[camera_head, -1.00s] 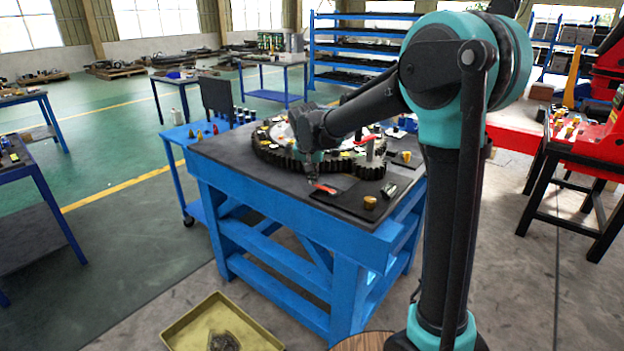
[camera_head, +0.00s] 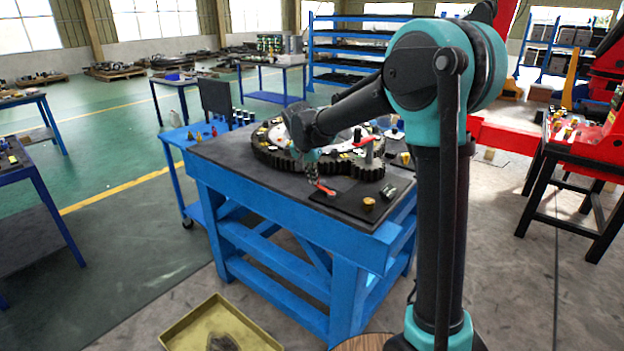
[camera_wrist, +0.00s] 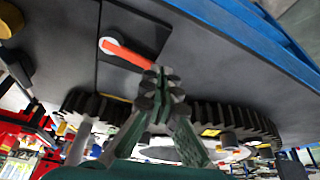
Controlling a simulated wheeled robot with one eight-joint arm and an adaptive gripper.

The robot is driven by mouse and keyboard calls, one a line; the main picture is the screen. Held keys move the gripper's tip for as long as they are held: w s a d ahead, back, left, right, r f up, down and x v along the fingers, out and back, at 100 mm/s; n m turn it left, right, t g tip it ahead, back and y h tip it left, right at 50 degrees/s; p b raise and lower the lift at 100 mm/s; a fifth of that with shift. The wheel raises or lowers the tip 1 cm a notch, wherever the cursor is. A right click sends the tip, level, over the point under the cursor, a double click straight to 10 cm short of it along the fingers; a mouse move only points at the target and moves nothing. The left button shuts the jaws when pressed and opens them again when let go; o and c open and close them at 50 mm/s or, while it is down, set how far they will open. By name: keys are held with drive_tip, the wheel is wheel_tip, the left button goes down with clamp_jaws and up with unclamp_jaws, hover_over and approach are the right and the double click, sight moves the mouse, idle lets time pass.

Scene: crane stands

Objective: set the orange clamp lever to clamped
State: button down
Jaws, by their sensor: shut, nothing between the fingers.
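The orange clamp lever (camera_head: 325,189) lies on a dark plate (camera_head: 345,205) near the front of the blue workbench. In the wrist view the lever (camera_wrist: 126,54) runs from a pale round pivot at its left end down to the right. My gripper (camera_head: 312,178) is low over the bench at the lever's free end. In the wrist view my gripper's fingertips (camera_wrist: 163,83) are together, empty, just beyond that free end. I cannot tell whether they touch the lever.
A large dark toothed ring (camera_head: 285,158) lies behind the gripper on the blue workbench (camera_head: 290,225). A yellow tray (camera_head: 190,325) sits on the floor in front.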

drive_tip(key=m, duration=0.1)
drive_tip(key=w+m+h, duration=0.1)
drive_tip(key=shift+w+d+m+g, duration=0.3)
drive_tip(key=shift+d+m, duration=0.1)
drive_tip(key=m, duration=0.1)
drive_tip(key=w+d+m, duration=0.1)
drive_tip(key=shift+m+g+h, duration=0.3)
drive_tip(key=shift+w+d+m+g, duration=0.35)
drive_tip(key=shift+d+m, duration=0.15)
drive_tip(key=shift+m, duration=0.5)
drive_tip(key=shift+w+d, duration=0.15)
drive_tip(key=shift+d, duration=0.25)
